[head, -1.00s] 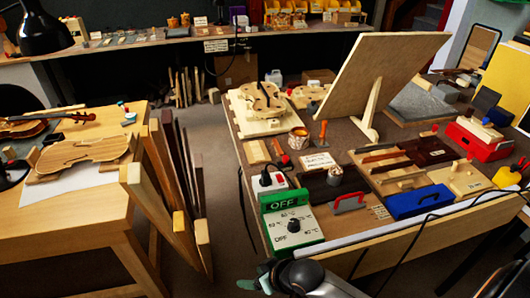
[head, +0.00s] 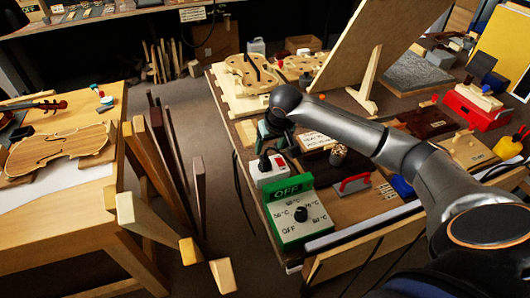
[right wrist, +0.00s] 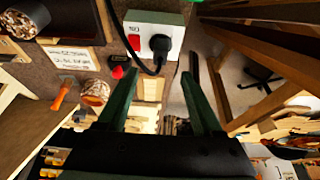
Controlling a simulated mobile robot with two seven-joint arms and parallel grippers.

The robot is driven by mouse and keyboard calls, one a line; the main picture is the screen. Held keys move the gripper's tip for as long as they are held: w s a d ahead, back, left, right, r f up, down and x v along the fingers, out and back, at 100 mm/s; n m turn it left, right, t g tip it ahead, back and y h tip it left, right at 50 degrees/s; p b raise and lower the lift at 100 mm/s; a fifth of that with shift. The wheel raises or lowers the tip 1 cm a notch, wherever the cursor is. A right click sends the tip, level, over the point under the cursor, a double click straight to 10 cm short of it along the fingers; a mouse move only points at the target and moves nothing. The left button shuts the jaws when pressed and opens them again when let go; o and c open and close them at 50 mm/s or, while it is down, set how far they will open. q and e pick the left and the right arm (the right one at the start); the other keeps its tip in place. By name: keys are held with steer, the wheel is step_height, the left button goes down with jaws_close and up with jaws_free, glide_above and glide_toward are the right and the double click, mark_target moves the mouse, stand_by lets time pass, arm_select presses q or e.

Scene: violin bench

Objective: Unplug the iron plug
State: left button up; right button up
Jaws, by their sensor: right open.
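The iron plug is black and sits in a white socket box with a red switch. In the head view the plug (head: 265,162) stands in the box (head: 272,178), behind the green-topped control unit (head: 295,215). In the right wrist view the plug (right wrist: 161,40) and its black cord are in the box (right wrist: 152,22) at the top. My right gripper (head: 270,135) is above and just behind the plug. Its green fingers (right wrist: 160,76) are spread apart and empty, with the plug ahead of the gap between them. My left gripper is not in view.
A red-handled tool (head: 353,184) lies right of the control unit. A small pot (head: 338,155) and a white label (head: 318,141) are under or beside my right arm. A violin body (head: 252,75) lies farther back. Wood boards (head: 165,165) lean left of the bench.

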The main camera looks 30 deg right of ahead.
mark_target(265, 159)
steer(key=b+x, duration=0.1)
steer(key=x, duration=0.9)
steer(key=shift+w+f, duration=0.1)
steer(key=shift+c, duration=0.3)
jaws_close()
stand_by(0.4)
stand_by(0.4)
